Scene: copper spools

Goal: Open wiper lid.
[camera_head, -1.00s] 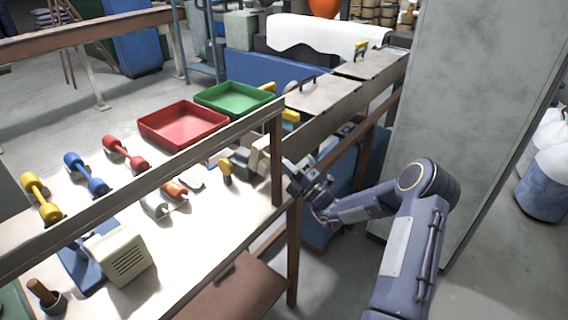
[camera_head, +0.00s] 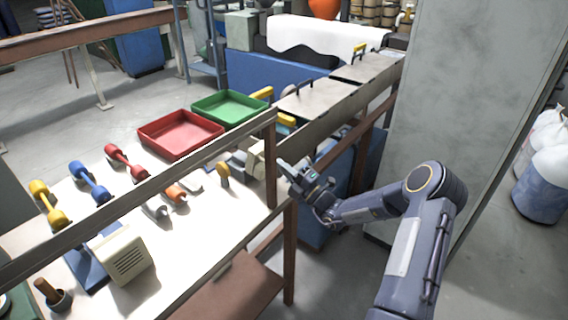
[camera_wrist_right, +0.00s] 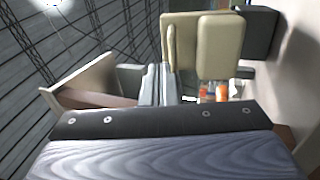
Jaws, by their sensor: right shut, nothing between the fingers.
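Two flat grey lids lie closed on a long trough at the back right in the head view. The nearer lid (camera_head: 322,97) has a black handle, and the farther lid (camera_head: 375,67) has a yellow-topped handle (camera_head: 359,49). I cannot tell which one is the wiper lid. My right gripper (camera_head: 285,171) is shut and empty, beside the brown post at the table's right end, in front of and below the nearer lid. In the right wrist view its grey fingers (camera_wrist_right: 158,84) are together, with a beige box (camera_wrist_right: 219,46) beyond them. My left gripper is out of view.
A metal rail (camera_head: 150,196) crosses above the worktable, ending at the brown post (camera_head: 271,165). Red (camera_head: 180,150) and green (camera_head: 229,120) trays and several coloured dumbbell-shaped pieces sit on the table. A grey cabinet (camera_head: 470,90) stands close at right.

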